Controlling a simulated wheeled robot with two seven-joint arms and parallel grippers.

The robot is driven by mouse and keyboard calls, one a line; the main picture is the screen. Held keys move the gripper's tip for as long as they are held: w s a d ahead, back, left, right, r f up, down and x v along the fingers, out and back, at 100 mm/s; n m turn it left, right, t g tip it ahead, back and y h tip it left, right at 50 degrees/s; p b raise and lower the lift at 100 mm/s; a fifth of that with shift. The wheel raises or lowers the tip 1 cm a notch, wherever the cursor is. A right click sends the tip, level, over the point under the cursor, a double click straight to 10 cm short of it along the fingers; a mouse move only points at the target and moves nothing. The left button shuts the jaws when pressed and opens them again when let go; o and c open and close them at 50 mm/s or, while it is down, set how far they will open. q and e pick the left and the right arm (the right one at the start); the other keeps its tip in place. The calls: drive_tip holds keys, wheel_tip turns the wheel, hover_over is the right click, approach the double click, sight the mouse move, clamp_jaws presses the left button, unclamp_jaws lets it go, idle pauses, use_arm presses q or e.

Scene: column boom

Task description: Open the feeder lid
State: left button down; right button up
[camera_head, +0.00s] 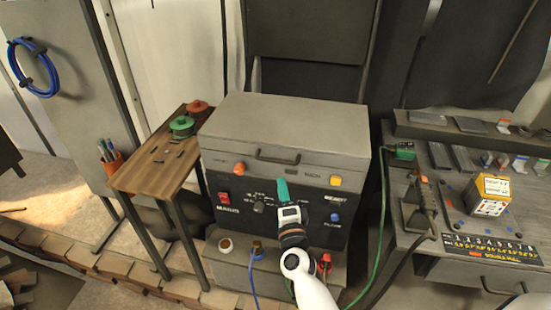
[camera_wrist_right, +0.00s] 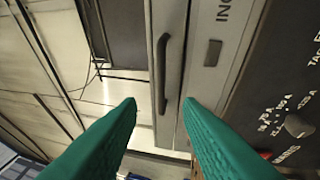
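The feeder is a grey box with a flat grey lid (camera_head: 285,122) that lies closed on top. A dark bar handle (camera_head: 285,158) runs along the lid's front face. My right gripper (camera_head: 283,188) is in front of the feeder, just below the handle, with teal fingers. In the right wrist view the handle (camera_wrist_right: 163,72) stands upright in the picture, beyond the gap between the fingertips (camera_wrist_right: 160,103). The fingers are apart with nothing between them, and the handle looks clear of them. My left gripper is not in either view.
The dark control panel (camera_head: 315,213) with knobs sits under the lid. A wooden side table (camera_head: 155,165) with green and red spools stands at left. A dark upright panel stands behind the lid.

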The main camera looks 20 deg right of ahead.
sight(276, 161)
drive_tip(key=b+x, duration=0.1)
drive_tip(key=x, duration=0.9)
drive_tip(key=shift+w, duration=0.4)
drive_tip(key=shift+c, duration=0.5)
clamp_jaws()
